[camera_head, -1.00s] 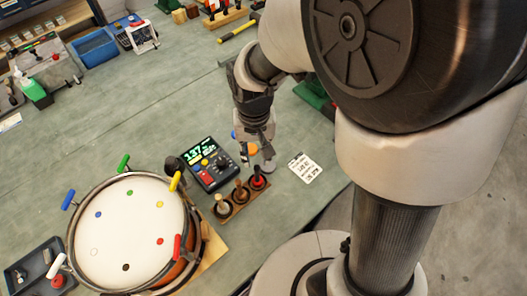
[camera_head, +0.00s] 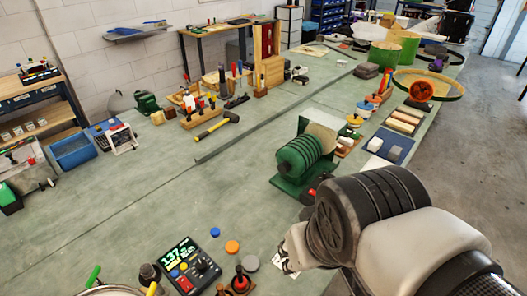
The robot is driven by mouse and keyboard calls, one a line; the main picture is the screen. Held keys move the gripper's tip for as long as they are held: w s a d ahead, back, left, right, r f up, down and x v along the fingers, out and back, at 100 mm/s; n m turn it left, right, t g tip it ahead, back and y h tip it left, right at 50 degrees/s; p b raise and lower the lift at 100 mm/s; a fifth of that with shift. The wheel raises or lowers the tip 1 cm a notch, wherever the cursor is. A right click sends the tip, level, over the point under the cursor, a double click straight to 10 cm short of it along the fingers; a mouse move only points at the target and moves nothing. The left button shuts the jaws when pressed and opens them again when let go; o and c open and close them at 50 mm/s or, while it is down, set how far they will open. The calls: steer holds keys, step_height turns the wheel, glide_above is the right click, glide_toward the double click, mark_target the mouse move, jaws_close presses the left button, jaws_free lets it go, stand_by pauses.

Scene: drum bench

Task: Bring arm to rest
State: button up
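My arm comes in at the lower right of the head view, with a big dark ribbed joint and pale links. It is over the right edge of the bench. A smaller pale part of it reaches left to just above a white card (camera_head: 283,267) that is mostly covered. My gripper does not show, so I cannot see its fingers or whether it holds anything. The green bench (camera_head: 120,215) runs from the lower left to the upper right.
A tuning device with a lit display (camera_head: 190,265) is at the bottom, beside an orange disc (camera_head: 232,247) and a grey disc (camera_head: 250,263). A green ribbed machine (camera_head: 303,158) stands near my arm. A yellow-black hammer (camera_head: 217,127) lies farther back. The middle left bench is clear.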

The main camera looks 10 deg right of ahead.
steer(key=shift+s+d+r, duration=0.25)
steer(key=shift+s+d, duration=0.05)
steer(key=shift+s, duration=0.4)
steer(key=shift+c, duration=0.2)
stand_by(1.4)
